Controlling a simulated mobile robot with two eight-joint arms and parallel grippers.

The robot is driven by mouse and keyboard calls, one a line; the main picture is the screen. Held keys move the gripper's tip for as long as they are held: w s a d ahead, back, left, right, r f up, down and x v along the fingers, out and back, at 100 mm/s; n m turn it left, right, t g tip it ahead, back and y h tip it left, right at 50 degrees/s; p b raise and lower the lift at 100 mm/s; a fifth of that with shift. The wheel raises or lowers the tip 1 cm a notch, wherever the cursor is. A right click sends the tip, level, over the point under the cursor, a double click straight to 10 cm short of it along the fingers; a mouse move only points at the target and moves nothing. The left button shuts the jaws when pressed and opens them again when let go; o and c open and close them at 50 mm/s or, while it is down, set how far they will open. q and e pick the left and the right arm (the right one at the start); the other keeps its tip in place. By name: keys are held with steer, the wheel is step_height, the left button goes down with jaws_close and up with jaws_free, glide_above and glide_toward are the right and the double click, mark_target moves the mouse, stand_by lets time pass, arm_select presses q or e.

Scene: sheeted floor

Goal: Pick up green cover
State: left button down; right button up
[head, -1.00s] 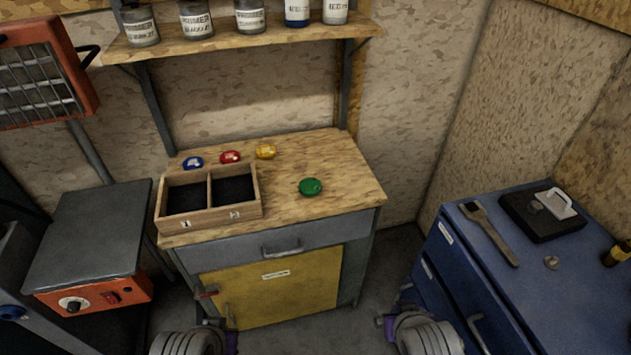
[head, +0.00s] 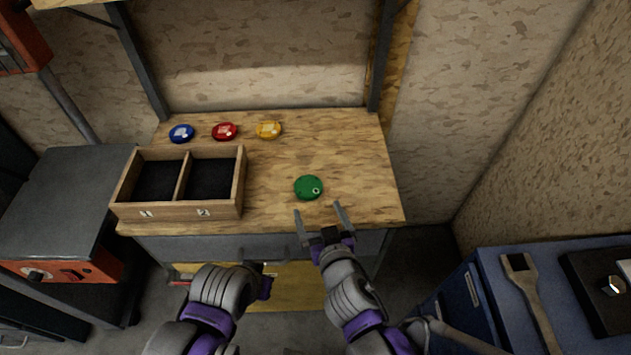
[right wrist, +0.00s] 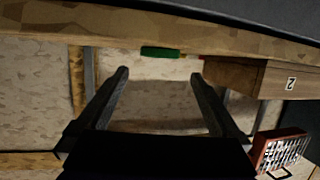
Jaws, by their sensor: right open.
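The green cover (head: 308,188) is a small round disc lying on the wooden worktop, right of the two-compartment box. In the right wrist view the green cover (right wrist: 160,53) shows edge-on between the fingers, beyond their tips. My right gripper (head: 323,211) is open and empty, at the front of the worktop just short of the cover, not touching it. Its two fingers also show in the right wrist view (right wrist: 158,76). My left arm reaches in low in front of the cabinet; its gripper (head: 268,268) is small and partly hidden, so its jaws cannot be read.
A wooden box (head: 180,211) with two dark compartments stands at the worktop's left. Blue (head: 181,134), red (head: 224,132) and yellow (head: 268,130) discs lie behind it. The worktop (head: 350,155) is clear around the cover. A blue cabinet (head: 500,295) stands at right.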

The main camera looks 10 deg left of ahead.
mark_target(309, 188)
steer(key=x, duration=0.3)
steer(key=shift+w+a+f+b, duration=0.15)
steer(key=shift+w+a+b, duration=0.05)
steer(key=shift+b, duration=0.15)
steer(key=b+x, duration=0.1)
steer(key=x, duration=0.4)
steer(key=shift+w+a, duration=0.1)
steer(key=shift+w, duration=0.3)
steer(key=shift+c, duration=0.3)
